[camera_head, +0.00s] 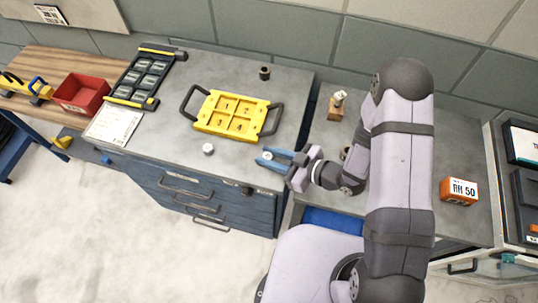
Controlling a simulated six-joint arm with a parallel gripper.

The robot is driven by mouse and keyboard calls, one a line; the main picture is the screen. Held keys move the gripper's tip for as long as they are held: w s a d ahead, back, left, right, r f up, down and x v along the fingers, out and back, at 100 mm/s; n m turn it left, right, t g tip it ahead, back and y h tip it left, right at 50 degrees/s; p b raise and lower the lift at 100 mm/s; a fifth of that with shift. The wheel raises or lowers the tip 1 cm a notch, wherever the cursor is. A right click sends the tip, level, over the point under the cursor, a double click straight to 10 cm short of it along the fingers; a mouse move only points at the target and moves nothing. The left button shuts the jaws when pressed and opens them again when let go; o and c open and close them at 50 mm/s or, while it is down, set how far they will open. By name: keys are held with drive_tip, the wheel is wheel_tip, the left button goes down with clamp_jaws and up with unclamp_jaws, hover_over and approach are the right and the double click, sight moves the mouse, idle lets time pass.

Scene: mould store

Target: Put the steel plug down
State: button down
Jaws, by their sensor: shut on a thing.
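My gripper (268,159) has blue fingers and is at the right front part of the grey bench top (180,140). It is shut on the steel plug (267,155), a small pale metal piece that shows between the fingertips. From this angle I cannot tell whether the plug touches the bench. A similar small silver cylinder (208,149) stands on the bench to the left of the gripper. A yellow frame (212,125) with four-sided recesses and two black handles lies up and left of the gripper.
A dark hollow cylinder (264,73) stands behind the yellow frame. A black and yellow rack (155,62), a paper sheet (114,124) and a red bin (82,92) are at left. An orange box (458,191) and a small wooden block (335,109) are at right. Bare bench surrounds the silver cylinder.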

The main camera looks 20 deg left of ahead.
drive_tip(key=shift+f, duration=0.15)
drive_tip(key=c, duration=1.5)
unclamp_jaws()
drive_tip(key=shift+r, duration=0.25)
drive_tip(key=shift+d, duration=0.35)
drive_tip(key=b+v, duration=0.2)
drive_tip(key=v, duration=0.9)
drive_tip(key=shift+s+r, duration=0.1)
drive_tip(key=shift+r, duration=0.15)
